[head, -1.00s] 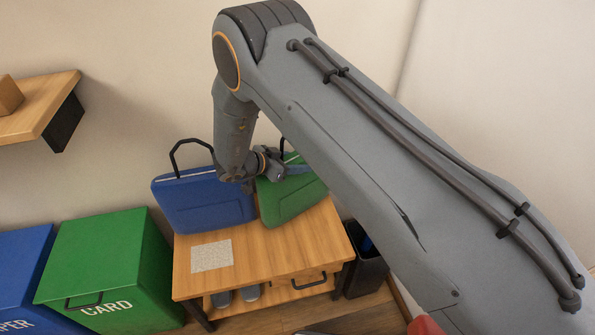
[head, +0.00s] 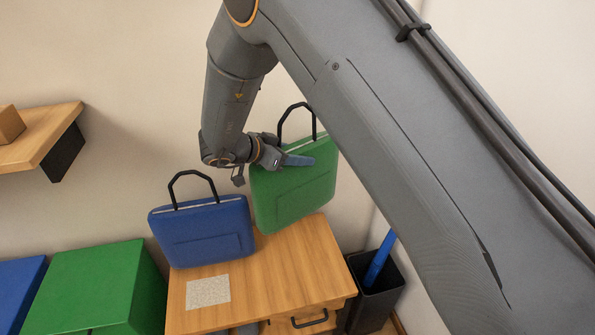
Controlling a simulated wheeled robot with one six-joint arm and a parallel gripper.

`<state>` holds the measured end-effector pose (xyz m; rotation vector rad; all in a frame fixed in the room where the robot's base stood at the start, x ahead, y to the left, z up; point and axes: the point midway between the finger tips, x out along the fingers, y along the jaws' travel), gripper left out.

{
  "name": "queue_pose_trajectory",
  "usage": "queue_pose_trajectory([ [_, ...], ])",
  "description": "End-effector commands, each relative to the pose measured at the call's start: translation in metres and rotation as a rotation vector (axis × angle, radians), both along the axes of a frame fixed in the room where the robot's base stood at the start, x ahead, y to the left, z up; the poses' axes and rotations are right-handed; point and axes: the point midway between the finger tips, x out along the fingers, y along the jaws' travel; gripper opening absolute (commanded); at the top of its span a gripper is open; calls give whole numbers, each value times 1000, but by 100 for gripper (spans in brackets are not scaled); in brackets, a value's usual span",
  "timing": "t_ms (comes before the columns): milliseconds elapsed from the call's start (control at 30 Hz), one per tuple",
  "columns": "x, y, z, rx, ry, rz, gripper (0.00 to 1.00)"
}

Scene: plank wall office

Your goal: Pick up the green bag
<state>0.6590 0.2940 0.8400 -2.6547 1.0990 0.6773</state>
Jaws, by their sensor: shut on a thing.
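The green bag (head: 295,195) has a black handle and hangs slightly tilted above the right part of the wooden table (head: 270,280). My gripper (head: 300,161) is shut on the green bag near its upper edge. The contact between the fingers and the bag is partly hidden from this side. The blue bag (head: 203,235) with a black handle stands upright on the table just left of the green bag.
A light square patch (head: 208,292) lies on the table front. A green bin (head: 105,285) and a blue bin (head: 20,290) stand at left. A black waste bin (head: 375,290) with a blue item stands at right. A wall shelf (head: 45,130) holds a box.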

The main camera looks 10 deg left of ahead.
Motion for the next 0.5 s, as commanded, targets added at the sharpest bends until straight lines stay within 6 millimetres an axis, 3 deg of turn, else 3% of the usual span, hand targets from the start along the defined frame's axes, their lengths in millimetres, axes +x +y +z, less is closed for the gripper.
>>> queue_pose_trajectory([
  [200, 0, 0, 44, 2, -4, -1, 0],
  [500, 0, 0, 94, 1, -2, 0, 0],
])
